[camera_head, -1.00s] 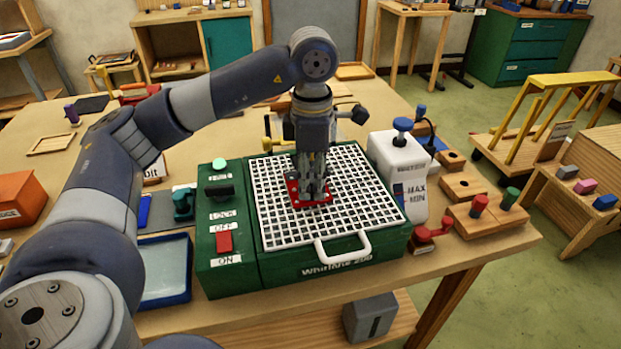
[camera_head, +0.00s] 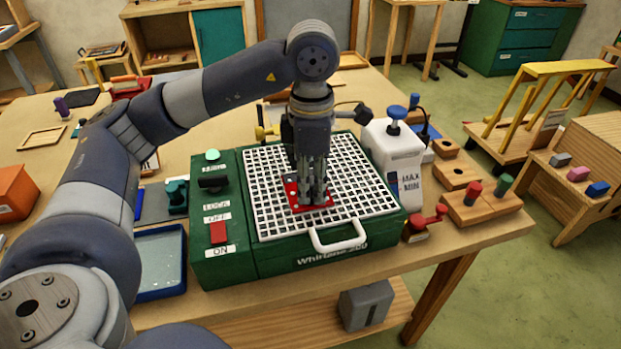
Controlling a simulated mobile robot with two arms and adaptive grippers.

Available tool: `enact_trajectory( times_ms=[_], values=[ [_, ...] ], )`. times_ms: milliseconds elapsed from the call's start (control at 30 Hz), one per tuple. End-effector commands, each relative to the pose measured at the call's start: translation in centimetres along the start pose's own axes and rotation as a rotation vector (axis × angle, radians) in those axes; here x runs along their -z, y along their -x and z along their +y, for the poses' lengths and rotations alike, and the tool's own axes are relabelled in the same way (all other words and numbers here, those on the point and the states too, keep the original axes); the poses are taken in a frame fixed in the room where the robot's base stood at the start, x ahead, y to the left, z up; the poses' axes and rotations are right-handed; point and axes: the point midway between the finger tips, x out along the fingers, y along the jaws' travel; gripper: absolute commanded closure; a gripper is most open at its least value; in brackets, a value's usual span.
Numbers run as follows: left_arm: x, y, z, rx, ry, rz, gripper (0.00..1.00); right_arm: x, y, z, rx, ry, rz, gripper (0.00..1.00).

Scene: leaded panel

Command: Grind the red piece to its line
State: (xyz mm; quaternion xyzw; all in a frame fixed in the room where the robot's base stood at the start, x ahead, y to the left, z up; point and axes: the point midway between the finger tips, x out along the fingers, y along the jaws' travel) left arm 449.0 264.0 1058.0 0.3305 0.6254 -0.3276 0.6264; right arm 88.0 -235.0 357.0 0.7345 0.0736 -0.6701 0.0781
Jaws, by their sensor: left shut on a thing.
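The red piece (camera_head: 318,207) lies flat at the white grid top (camera_head: 355,207) of the green grinder (camera_head: 290,262), near its middle. My left gripper (camera_head: 309,200) points straight down and is shut on the red piece. The gripper hides part of the piece, and I cannot make out its line. The grinder's control side on the left has a red switch (camera_head: 218,232) between the OFF and ON labels, a black knob (camera_head: 213,183) and a pale green button (camera_head: 212,156). My right gripper is not in view.
A white water tank (camera_head: 396,150) with a blue cap stands close to the grinder's right. A blue-rimmed tray (camera_head: 160,292) sits at its left. Wooden blocks with red and green knobs (camera_head: 483,210) lie at the right table edge. An orange box (camera_head: 18,195) is far left.

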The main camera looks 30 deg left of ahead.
Motion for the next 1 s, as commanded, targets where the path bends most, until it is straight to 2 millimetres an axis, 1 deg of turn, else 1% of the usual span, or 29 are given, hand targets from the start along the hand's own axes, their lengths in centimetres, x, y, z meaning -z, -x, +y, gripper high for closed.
enact_trajectory(
  times_ms=[133,167,200,233,267,567,667,767,833,1000],
  values=[
    [0.0,0.0,0.0,0.000,0.000,0.000,0.96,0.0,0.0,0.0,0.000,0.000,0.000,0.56],
    [0.0,0.0,0.0,0.000,0.000,0.000,0.71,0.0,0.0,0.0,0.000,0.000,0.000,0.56],
    [0.0,0.0,0.0,0.000,0.000,0.000,0.62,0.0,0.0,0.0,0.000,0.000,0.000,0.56],
    [0.0,0.0,0.0,0.000,0.000,0.000,0.55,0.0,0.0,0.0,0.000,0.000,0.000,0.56],
    [0.0,0.0,0.0,0.000,0.000,0.000,0.52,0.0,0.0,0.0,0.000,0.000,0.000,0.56],
    [0.0,0.0,0.0,0.000,0.000,0.001,0.52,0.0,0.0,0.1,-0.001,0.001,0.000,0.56],
    [-0.1,0.5,0.1,-0.001,0.001,-0.001,0.52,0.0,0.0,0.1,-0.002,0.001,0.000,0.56],
    [-0.1,1.7,0.1,-0.002,0.001,-0.002,0.52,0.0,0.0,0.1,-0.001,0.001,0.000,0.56],
    [-0.1,3.0,0.1,-0.003,0.000,-0.003,0.52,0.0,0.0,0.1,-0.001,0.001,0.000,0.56],
    [-0.1,5.3,0.1,-0.004,0.001,-0.002,0.52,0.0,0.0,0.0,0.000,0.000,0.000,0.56]
  ],
)
